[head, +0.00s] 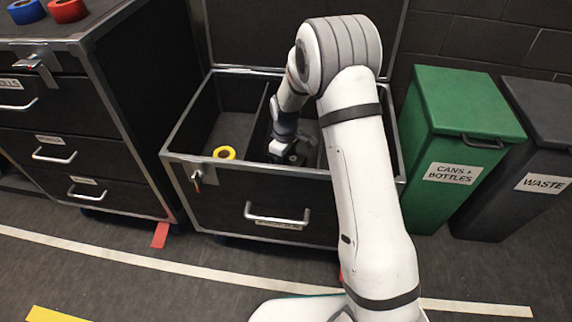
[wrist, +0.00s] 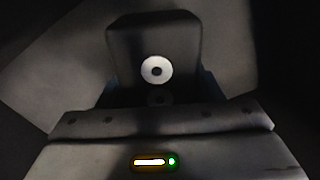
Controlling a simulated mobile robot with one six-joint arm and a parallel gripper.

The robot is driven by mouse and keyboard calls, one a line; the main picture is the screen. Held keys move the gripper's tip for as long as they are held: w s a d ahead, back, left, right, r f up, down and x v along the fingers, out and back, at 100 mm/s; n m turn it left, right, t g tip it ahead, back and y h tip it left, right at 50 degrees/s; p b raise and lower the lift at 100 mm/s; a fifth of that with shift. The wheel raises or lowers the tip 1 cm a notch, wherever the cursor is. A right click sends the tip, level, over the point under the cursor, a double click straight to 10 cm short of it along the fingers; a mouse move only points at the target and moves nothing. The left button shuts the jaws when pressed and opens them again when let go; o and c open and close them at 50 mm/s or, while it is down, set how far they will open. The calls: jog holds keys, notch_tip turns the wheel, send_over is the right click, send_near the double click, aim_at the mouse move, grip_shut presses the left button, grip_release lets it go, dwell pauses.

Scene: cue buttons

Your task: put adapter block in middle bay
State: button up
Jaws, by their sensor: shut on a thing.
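The adapter block (wrist: 153,38) is a dark block with a white round mark, in the middle of the wrist view. My gripper (wrist: 158,100) is shut on it. In the head view my gripper (head: 290,154) is down inside the open black case (head: 182,132), right of an inner divider (head: 262,108). This looks like the middle bay, but my arm hides the case's right part. The block is hard to tell from the dark gripper in the head view. Whether it touches the bay floor cannot be told.
A yellow tape roll (head: 225,153) lies in the case's left bay. A black drawer cabinet (head: 65,130) with blue tape (head: 26,12) and red tape (head: 67,10) on top stands at left. A green bin (head: 462,110) and a grey bin (head: 530,160) stand at right.

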jog(key=shift+f, duration=0.3)
jog(key=shift+f, duration=0.2)
jog(key=o, duration=1.2)
